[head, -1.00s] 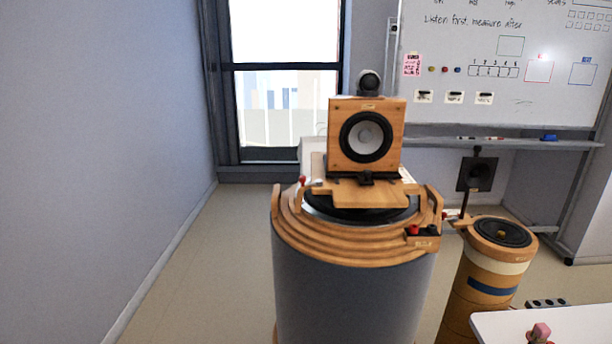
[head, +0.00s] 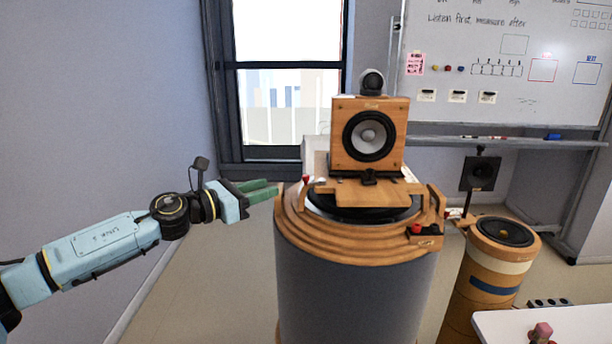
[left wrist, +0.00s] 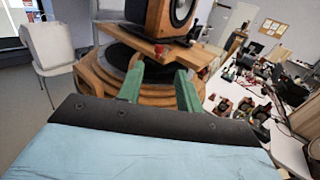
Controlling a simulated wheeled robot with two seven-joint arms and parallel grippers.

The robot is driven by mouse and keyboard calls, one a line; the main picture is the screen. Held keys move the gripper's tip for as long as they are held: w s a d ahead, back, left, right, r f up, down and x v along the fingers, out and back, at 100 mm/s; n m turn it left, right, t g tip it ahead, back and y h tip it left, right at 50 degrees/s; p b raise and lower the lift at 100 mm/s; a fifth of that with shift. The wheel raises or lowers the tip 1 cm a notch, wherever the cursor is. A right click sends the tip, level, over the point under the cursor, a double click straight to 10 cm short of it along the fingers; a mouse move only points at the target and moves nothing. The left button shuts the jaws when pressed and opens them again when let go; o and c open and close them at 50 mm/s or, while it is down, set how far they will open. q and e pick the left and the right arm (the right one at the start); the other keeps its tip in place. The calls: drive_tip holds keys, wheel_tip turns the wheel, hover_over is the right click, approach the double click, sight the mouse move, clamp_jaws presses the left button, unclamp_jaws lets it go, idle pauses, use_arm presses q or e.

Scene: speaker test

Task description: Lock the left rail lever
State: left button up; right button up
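A wooden box speaker (head: 369,135) sits on a wooden sled plate (head: 368,192) on top of a round stepped wooden stand (head: 350,245). A small lever with a red knob (head: 306,179) stands at the plate's left side; a red knob also shows at the plate's edge in the left wrist view (left wrist: 160,49). I cannot tell how far the lever is turned. My left gripper (head: 270,189) is at the stand's left edge, left of the lever. In the left wrist view its green fingers (left wrist: 158,80) are apart with nothing between them. My right gripper is not in view.
A shorter wooden cylinder speaker (head: 487,270) stands at the right, with a small black speaker on a post (head: 479,173) behind it. A white table corner (head: 570,325) is at the lower right. The floor left of the stand is clear.

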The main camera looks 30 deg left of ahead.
sight(306, 175)
use_arm(q)
drive_tip(key=shift+p+x, duration=1.9)
drive_tip(key=shift+x, duration=4.35)
clamp_jaws()
